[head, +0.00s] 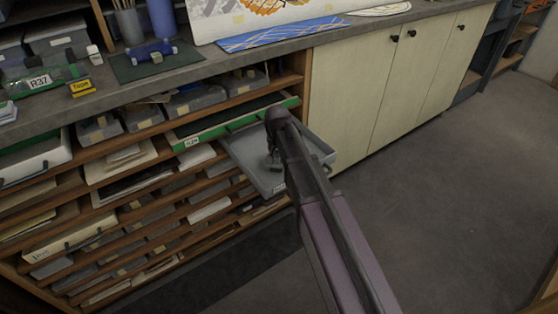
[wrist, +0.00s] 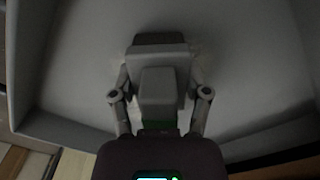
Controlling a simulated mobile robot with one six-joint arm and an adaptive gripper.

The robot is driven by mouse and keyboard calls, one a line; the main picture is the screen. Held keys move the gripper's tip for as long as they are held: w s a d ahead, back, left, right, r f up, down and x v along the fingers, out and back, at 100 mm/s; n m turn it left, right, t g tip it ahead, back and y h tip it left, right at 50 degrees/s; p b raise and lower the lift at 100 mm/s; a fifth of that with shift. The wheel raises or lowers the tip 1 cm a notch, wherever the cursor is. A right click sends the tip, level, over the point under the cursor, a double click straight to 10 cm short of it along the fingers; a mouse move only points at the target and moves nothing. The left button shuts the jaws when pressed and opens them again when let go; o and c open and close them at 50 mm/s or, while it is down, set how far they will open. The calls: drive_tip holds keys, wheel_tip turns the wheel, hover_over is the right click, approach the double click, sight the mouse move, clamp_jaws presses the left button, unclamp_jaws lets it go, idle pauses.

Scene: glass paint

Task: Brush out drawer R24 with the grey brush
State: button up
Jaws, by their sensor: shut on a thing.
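A grey drawer (head: 250,152) is pulled out of the shelf rack, and its front label is too small to read, so I cannot confirm it as R24. My gripper (head: 275,160) reaches down into it, partly hidden by my arm. In the wrist view my gripper (wrist: 160,98) is shut on the grey brush (wrist: 158,60), with one finger on each side of its block. The brush's dark end points away from my gripper, over the pale drawer floor (wrist: 235,75). Whether the bristles touch the floor I cannot tell.
A green-fronted drawer (head: 215,128) sits just above the grey drawer. The rack holds several other trays and papers at left. Closed cream cupboards (head: 360,85) stand to the right. A worktop (head: 185,68) runs above. The floor (head: 450,170) at right is clear.

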sight(266, 168)
drive_tip(key=shift+s+a, duration=0.15)
drive_tip(key=shift+a, duration=0.1)
drive_tip(key=shift+s+a, duration=0.45)
drive_tip(key=shift+a, duration=0.25)
drive_tip(key=shift+s+a, duration=0.45)
drive_tip(key=shift+a, duration=0.25)
drive_tip(key=shift+w, duration=0.1)
drive_tip(key=shift+w+a+f, duration=0.1)
drive_tip(key=shift+w+a, duration=0.35)
drive_tip(key=shift+w, duration=0.1)
drive_tip(key=shift+w+d, duration=0.1)
drive_tip(key=shift+w+d, duration=0.5)
drive_tip(key=shift+d, duration=0.25)
drive_tip(key=shift+w+d, duration=0.5)
drive_tip(key=shift+d, duration=0.25)
